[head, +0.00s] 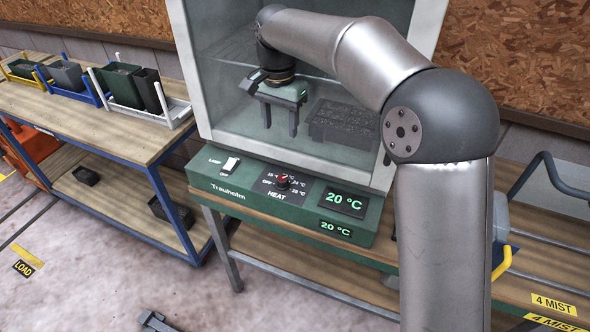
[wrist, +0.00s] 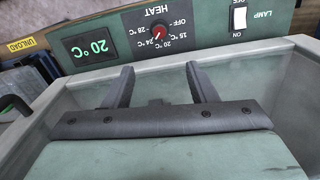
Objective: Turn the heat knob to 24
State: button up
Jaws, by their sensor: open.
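The red heat knob (head: 283,181) sits on the green control panel (head: 236,200), with printed settings around it. It also shows, upside down, in the wrist view (wrist: 159,32). Its exact pointer direction is too small to tell. The panel's display (head: 343,202) reads 20 °C; it also shows in the wrist view (wrist: 91,47). My gripper (head: 281,131) is open and empty, with its fingers apart, above and behind the panel in the head view. In the wrist view my gripper's fingers (wrist: 160,76) point towards the knob, with a gap between them and it.
A glass-fronted cabinet (head: 204,100) with a pale frame stands above the panel, holding a dark tray (head: 344,121). A white lamp switch (head: 231,164) sits left of the knob. A workbench (head: 95,115) with several pots stands at left.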

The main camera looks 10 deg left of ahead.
aim_at(282, 178)
notch_tip(282, 178, down, 17)
jog(key=shift+p, duration=1)
